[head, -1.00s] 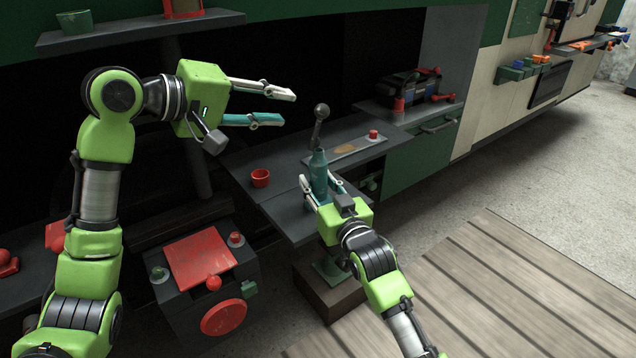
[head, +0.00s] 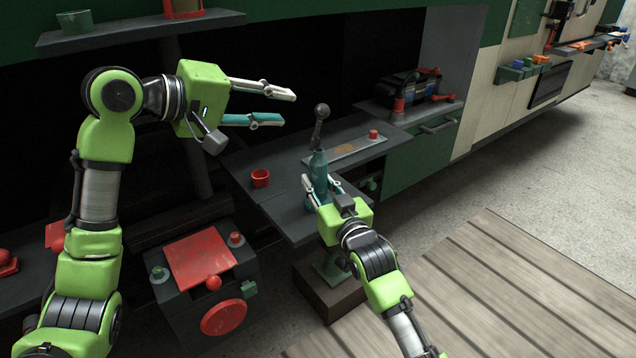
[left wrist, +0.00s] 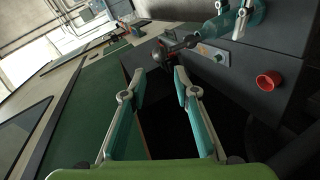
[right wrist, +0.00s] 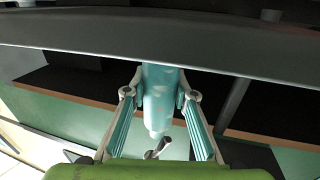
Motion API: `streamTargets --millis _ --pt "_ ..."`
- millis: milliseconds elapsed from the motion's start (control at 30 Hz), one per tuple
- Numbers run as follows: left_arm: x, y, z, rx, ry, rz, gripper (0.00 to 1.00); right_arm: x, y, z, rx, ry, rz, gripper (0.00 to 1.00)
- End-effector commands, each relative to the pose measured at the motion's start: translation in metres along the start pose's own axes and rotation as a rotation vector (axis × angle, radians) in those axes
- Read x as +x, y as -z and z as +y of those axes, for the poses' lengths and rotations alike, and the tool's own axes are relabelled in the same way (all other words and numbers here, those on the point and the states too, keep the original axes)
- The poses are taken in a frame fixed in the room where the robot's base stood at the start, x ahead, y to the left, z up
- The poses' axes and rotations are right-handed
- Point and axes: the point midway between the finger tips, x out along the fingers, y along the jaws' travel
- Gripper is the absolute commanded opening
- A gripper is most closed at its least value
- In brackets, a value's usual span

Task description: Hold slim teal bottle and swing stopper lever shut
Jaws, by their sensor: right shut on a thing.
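The slim teal bottle (head: 319,170) stands upright on the dark bench. A dark lever with a round ball end (head: 321,112) rises from its top, nearly upright. My right gripper (head: 321,180) is shut on the bottle's body from the front. The right wrist view shows the bottle (right wrist: 160,95) between the fingers, with the lever (right wrist: 158,148) beyond its neck. My left gripper (head: 288,108) is open and empty, to the left of the lever ball and apart from it. In the left wrist view the ball lies beyond the left fingertips (left wrist: 168,72).
A red cup (head: 260,178) stands on the bench left of the bottle. A grey plate (head: 345,149) with a red knob lies behind it. A shelf with a black and red device (head: 412,90) is at the right. A box with a red top (head: 200,260) stands low in front.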

Motion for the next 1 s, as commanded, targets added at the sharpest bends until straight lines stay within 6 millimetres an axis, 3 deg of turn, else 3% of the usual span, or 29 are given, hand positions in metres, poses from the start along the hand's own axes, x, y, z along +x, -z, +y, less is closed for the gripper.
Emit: streamTargets --millis 200,267,433,700,900,1000 --pt "0.000 0.000 0.000 0.000 0.000 0.000 0.28 0.000 0.000 0.000 0.001 0.000 0.000 0.00" --pt "0.000 0.000 0.000 0.002 0.000 0.001 0.38 0.000 0.000 0.000 0.001 0.000 0.000 0.00" --pt "0.006 0.001 -0.010 0.104 -0.004 0.053 0.38 0.000 0.000 0.000 0.001 0.000 0.000 0.00" --pt "0.017 -0.008 -0.032 0.633 -0.018 0.280 0.38 0.000 0.000 0.000 0.001 0.000 -0.001 0.00" --pt "0.015 -0.029 -0.031 0.972 -0.028 0.402 0.38 0.000 0.000 0.000 0.001 0.000 -0.001 0.00" --pt "0.013 -0.036 -0.028 1.061 -0.032 0.435 0.38 0.000 0.000 0.000 0.001 0.000 -0.001 0.00"
